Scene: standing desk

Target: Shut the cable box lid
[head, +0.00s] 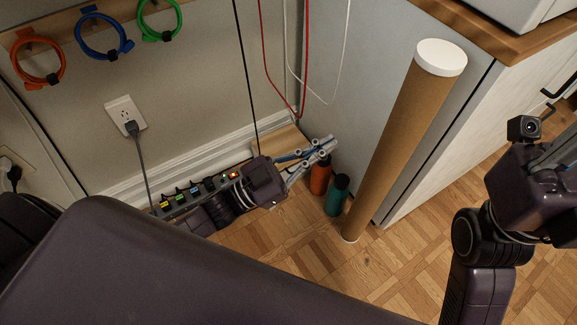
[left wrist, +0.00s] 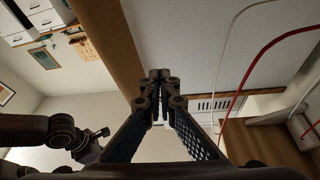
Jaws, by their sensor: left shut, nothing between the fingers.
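The cable box is hard to make out. A power strip (head: 200,189) with several coloured-tag plugs and a lit red switch lies along the wall's foot in the head view. A light wooden piece (head: 277,144) shows beside my left wrist; I cannot tell whether it is the lid, as my arm hides much of this area. My left gripper (head: 328,146) is shut and empty, just right of that piece and above two bottles. Its closed fingertips also show in the left wrist view (left wrist: 160,76). My right gripper (head: 562,150) is cut off at the right edge.
An orange bottle (head: 320,178) and a teal bottle (head: 337,196) stand near the left gripper. A tall cardboard tube (head: 395,145) leans beside the grey cabinet side (head: 360,70). Red (head: 270,70) and white cables hang above. Parquet floor (head: 300,240) is clear in front.

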